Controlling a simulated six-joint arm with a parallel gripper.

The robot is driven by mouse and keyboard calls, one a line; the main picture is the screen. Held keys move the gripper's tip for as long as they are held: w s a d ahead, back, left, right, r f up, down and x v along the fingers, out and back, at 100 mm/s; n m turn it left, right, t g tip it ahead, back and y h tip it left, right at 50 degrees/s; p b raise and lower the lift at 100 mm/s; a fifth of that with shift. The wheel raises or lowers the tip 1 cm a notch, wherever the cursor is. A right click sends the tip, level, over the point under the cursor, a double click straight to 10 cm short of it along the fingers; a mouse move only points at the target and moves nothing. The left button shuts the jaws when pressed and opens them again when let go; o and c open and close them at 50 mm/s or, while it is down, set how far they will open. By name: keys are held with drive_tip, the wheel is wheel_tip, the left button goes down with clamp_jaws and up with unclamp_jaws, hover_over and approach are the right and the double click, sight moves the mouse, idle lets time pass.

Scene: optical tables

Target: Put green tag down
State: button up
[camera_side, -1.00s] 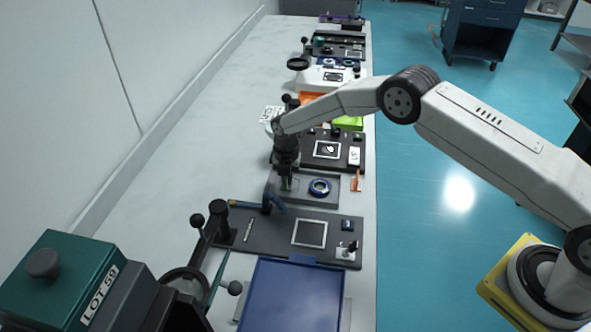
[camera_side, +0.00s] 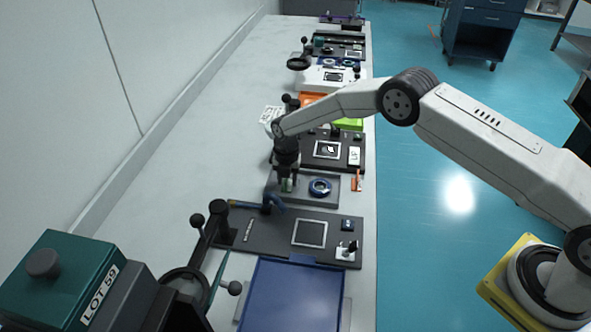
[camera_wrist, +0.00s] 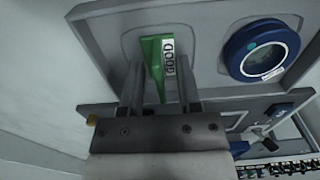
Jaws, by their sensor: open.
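The green tag (camera_wrist: 152,62), with a white label reading GOOD, lies in a shallow outlined recess of a grey tray (camera_wrist: 205,75) in the wrist view. In the side view the tag (camera_side: 287,185) is a small green patch under my gripper (camera_side: 286,179). My gripper (camera_wrist: 160,85) is open, with its fingers on either side of the tag's lower part. Whether a finger touches the tag cannot be told.
A round blue dial (camera_side: 320,187) sits to the right on the same tray. A dark plate with a framed square (camera_side: 310,233) lies nearer the camera, with a blue-handled tool (camera_side: 270,204) at its edge. Bare table (camera_side: 190,150) lies to the left.

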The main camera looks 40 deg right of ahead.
sight(289, 185)
wheel_tip(289, 185, up, 12)
drive_tip(key=shift+r, duration=0.15)
idle(0.6)
idle(0.4)
drive_tip(key=shift+s, duration=0.1)
drive_tip(key=s+d+r+m+t, duration=0.1)
drive_tip(key=s+d+r+m, duration=0.1)
drive_tip(key=s+m, duration=0.7)
drive_tip(key=s+d+r+m, duration=0.3)
drive_tip(key=s+d+m, duration=0.1)
drive_tip(key=s+m, duration=0.5)
drive_tip(key=s+d+r+m+t, duration=0.1)
drive_tip(key=s+d+r+m, duration=0.1)
drive_tip(key=s+m, duration=0.7)
drive_tip(key=s+d, duration=0.1)
drive_tip(key=s, duration=0.2)
drive_tip(key=shift+s+d+r+t, duration=0.2)
drive_tip(key=shift+d+t, duration=0.1)
drive_tip(key=shift+d, duration=0.05)
